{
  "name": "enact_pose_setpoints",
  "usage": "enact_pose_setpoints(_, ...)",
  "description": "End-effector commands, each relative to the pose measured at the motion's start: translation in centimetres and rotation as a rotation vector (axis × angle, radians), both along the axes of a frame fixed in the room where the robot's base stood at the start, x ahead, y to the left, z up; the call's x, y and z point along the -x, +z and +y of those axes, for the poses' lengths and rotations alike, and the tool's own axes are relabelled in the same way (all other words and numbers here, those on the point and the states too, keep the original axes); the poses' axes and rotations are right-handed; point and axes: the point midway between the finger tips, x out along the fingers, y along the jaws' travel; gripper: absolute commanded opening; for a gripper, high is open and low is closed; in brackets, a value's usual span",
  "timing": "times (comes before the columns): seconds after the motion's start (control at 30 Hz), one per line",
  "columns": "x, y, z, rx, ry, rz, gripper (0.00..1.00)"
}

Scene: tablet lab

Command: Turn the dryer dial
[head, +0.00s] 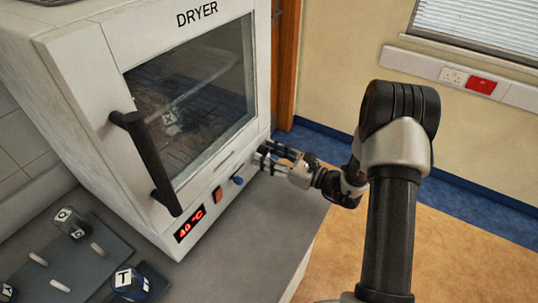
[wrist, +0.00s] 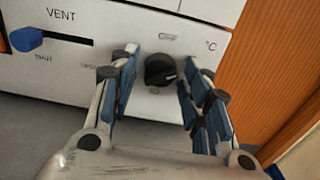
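The white dryer (head: 90,75) stands on a grey counter, its door closed. In the wrist view, the black dryer dial (wrist: 160,70) sits on the white front panel below a small display-like mark and a °C label. My gripper (wrist: 164,66) is open, with one blue-padded finger on each side of the dial. Small gaps show between the pads and the dial, so it does not look gripped. In the head view, my gripper (head: 262,156) is at the lower right corner of the dryer front, and the dial is hidden there. The dryer's red display (head: 189,225) shows a °C reading.
A blue vent slider knob (wrist: 25,40) is left of the dial, at the slot's left end. An orange switch (head: 217,196) sits beside the display. A black door handle (head: 145,160) projects forward. Jars and a tray stand at lower left. The counter (head: 250,240) below the panel is clear.

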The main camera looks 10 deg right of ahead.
Motion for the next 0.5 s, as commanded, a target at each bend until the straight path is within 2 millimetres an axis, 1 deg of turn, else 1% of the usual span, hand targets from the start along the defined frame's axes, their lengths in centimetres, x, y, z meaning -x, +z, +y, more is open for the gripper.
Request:
enact_pose_setpoints(0.03,0.01,0.00,-0.01,0.000,0.000,0.000,0.38)
enact_pose_setpoints(0.07,0.01,0.00,-0.01,0.000,0.000,0.000,0.36)
enact_pose_setpoints(0.5,0.03,-0.02,0.00,0.000,0.000,0.000,0.06)
